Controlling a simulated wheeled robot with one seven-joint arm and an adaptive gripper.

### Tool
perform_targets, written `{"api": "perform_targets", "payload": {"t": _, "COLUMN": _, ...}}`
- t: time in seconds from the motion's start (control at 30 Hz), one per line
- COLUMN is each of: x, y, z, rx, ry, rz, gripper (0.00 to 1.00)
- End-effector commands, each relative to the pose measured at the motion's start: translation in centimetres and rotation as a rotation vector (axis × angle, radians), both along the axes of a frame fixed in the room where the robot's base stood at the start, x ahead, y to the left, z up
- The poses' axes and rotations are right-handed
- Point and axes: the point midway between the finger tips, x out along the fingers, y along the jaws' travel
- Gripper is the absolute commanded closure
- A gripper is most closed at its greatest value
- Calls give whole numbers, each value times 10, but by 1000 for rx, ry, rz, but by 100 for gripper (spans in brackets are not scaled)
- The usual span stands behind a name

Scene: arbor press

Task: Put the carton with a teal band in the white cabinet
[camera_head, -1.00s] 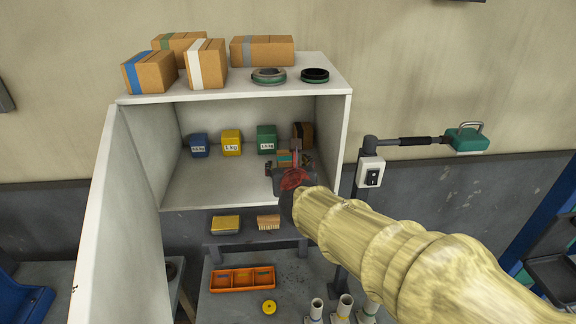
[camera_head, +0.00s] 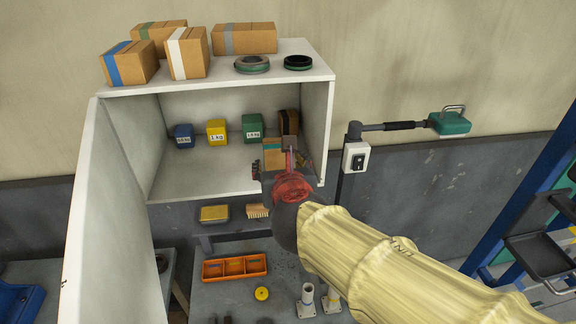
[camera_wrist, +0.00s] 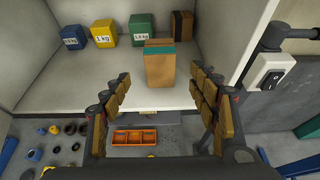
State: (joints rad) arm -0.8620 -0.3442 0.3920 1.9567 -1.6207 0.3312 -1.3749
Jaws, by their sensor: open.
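The carton with a teal band (camera_wrist: 159,68) stands upright on the floor of the white cabinet (camera_head: 205,185), near its front edge at the right. It also shows in the head view (camera_head: 275,155), partly hidden by my gripper. My gripper (camera_wrist: 163,92) is open in front of the cabinet, its fingers spread to either side of the carton and apart from it in the wrist view. The gripper also shows in the head view (camera_head: 285,165). The cabinet door (camera_head: 95,200) stands open at the left.
Blue (camera_head: 184,136), yellow (camera_head: 217,132) and green (camera_head: 252,127) weight blocks and a dark-banded carton (camera_head: 289,122) stand at the back inside. Several cartons and two rings are on top. An orange tray (camera_head: 235,267) lies below. A switch box (camera_head: 355,157) is to the right.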

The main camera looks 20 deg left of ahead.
Motion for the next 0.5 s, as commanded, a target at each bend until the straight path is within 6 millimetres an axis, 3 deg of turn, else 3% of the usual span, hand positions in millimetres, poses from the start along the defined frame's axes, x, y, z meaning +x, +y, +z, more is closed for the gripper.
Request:
{"api": "perform_targets", "payload": {"t": 0.33, "x": 0, "y": -8, "z": 2, "rx": 15, "ry": 9, "rz": -20, "gripper": 40}}
{"api": "perform_targets", "payload": {"t": 0.43, "x": 9, "y": -36, "z": 5, "rx": 93, "ry": 55, "rz": -117, "gripper": 40}}
{"api": "perform_targets", "payload": {"t": 0.5, "x": 18, "y": -72, "z": 6, "rx": 199, "ry": 114, "rz": -242, "gripper": 40}}
